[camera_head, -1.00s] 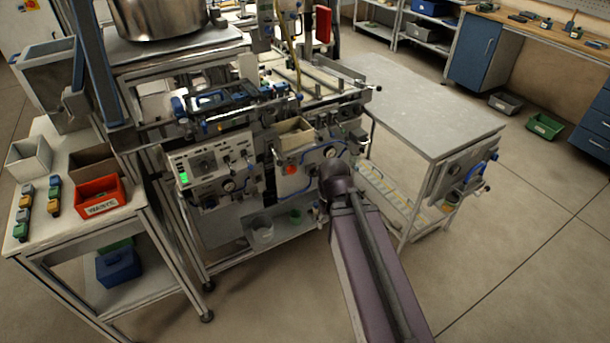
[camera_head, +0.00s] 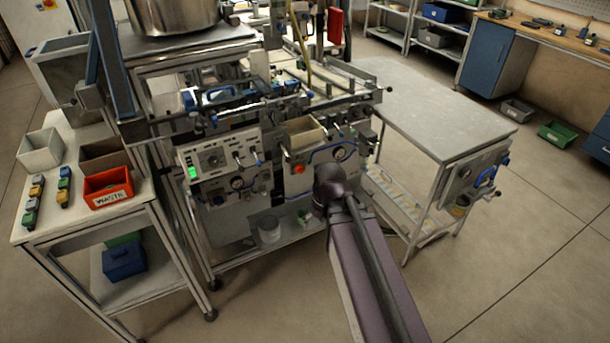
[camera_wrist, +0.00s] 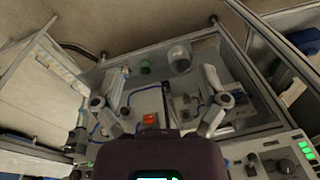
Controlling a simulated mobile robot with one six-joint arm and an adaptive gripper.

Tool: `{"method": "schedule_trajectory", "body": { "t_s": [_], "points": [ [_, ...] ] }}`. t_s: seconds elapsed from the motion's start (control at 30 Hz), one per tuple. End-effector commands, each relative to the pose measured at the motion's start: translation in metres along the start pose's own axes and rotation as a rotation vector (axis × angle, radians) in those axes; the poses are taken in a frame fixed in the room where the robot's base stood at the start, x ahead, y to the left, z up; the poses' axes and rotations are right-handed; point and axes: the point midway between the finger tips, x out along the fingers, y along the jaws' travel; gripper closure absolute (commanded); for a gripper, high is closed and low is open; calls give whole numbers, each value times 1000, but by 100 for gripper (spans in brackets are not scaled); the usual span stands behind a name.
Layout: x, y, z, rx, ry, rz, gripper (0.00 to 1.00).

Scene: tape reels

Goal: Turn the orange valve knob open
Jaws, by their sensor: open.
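The orange valve knob (camera_head: 298,169) is on the light front panel of the machine (camera_head: 225,165), just left of my arm's end in the head view. It also shows in the wrist view (camera_wrist: 149,119), low and near the middle, partly close to the dark wrist housing. My gripper (camera_wrist: 165,75) is open and empty, its two fingers spread left and right in the wrist view. The knob appears between the fingers there but apart from both. In the head view my gripper is hidden behind my wrist. How far the knob is turned cannot be told.
A grey side table (camera_head: 435,105) stands right of the machine. A work table (camera_head: 85,225) on the left holds a red waste bin (camera_head: 108,188). A clear cup (camera_head: 269,230) is on the lower shelf. Blue hoses run across the panel. Open floor lies at right.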

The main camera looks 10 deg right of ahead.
Motion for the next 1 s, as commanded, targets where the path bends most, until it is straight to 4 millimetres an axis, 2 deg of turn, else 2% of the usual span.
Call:
{"method": "schedule_trajectory", "body": {
  "t_s": [0.03, 0.4, 0.77, 1.0],
  "points": [
    [17, -1, -8, -19, 24, -27, 7],
    [76, -18, -72, -181, 293, -247, 7],
    [114, -20, -135, -276, 610, -382, 7],
    [133, -9, -175, -295, 830, -420, 7]
  ]
}}
